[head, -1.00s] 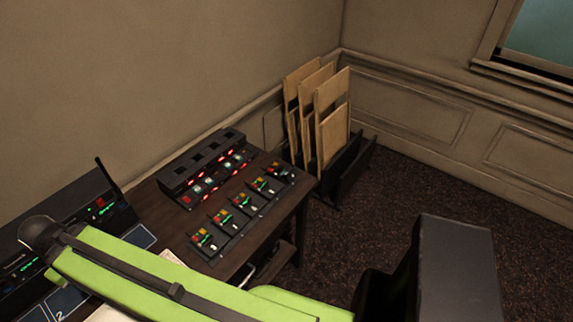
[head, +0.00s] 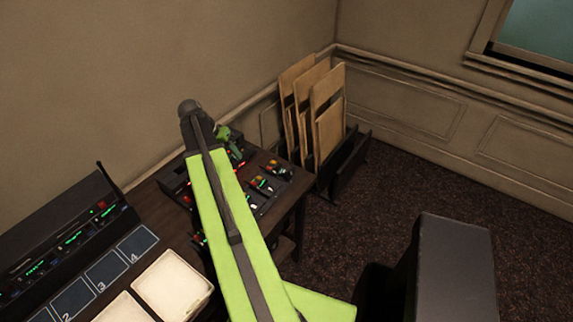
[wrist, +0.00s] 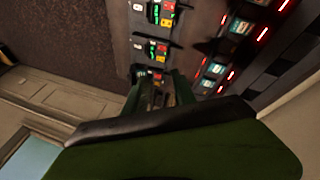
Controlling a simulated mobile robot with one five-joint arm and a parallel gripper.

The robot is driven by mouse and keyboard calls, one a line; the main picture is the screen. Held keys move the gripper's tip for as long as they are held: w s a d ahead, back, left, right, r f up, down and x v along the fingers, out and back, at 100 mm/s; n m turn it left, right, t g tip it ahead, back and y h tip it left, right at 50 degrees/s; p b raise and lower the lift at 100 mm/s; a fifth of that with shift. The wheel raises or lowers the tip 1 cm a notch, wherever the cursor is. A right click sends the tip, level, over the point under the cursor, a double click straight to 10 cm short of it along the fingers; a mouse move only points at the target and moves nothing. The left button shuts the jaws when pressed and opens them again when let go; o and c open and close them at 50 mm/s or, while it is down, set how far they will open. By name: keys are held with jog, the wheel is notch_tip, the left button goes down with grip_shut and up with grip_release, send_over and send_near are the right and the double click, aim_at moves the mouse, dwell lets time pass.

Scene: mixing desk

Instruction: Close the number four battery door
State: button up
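Several small dark packs with coloured blocks and green displays stand in a row on the desk. Two of them, a near pack (head: 262,185) and a far pack (head: 277,169), show to the right of my arm in the head view; my arm hides most of the others. The wrist view shows packs too, such as an upper pack (wrist: 160,13) and a middle pack (wrist: 157,48). My gripper (head: 228,141) is over the desk near the charger; its dark green fingers (wrist: 160,82) point at the row in the wrist view. I cannot tell which pack is number four or how its door stands.
A black charger with red lights (wrist: 235,40) lies beside the row, mostly hidden in the head view. A receiver with an antenna (head: 65,245), numbered pads (head: 105,270) and pale trays (head: 172,284) are at left. Folded chairs (head: 325,105) stand beyond the desk.

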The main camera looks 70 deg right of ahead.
aim_at(290, 169)
jog(key=s+d+r+m+g, duration=0.2)
jog(key=s+d+m, duration=0.2)
jog(key=s+d, duration=0.55)
jog(key=shift+t, duration=0.3)
jog(key=b+x, duration=0.4)
jog(key=x, duration=0.1)
jog(key=b+x, duration=0.5)
jog(key=x, duration=0.1)
jog(key=a+b+x, duration=0.1)
jog(key=b+x, duration=0.4)
jog(key=shift+d+f, duration=0.1)
jog(key=shift+f, duration=0.3)
jog(key=shift+s+d+f+b, duration=0.25)
jog(key=shift+s+f+b, duration=0.1)
jog(key=shift+f+b, duration=0.15)
jog(key=shift+r, duration=0.1)
jog(key=shift+c, duration=0.4)
grip_shut()
jog(key=shift+s+a, duration=0.1)
jog(key=shift+a, duration=0.1)
jog(key=shift+d, duration=0.2)
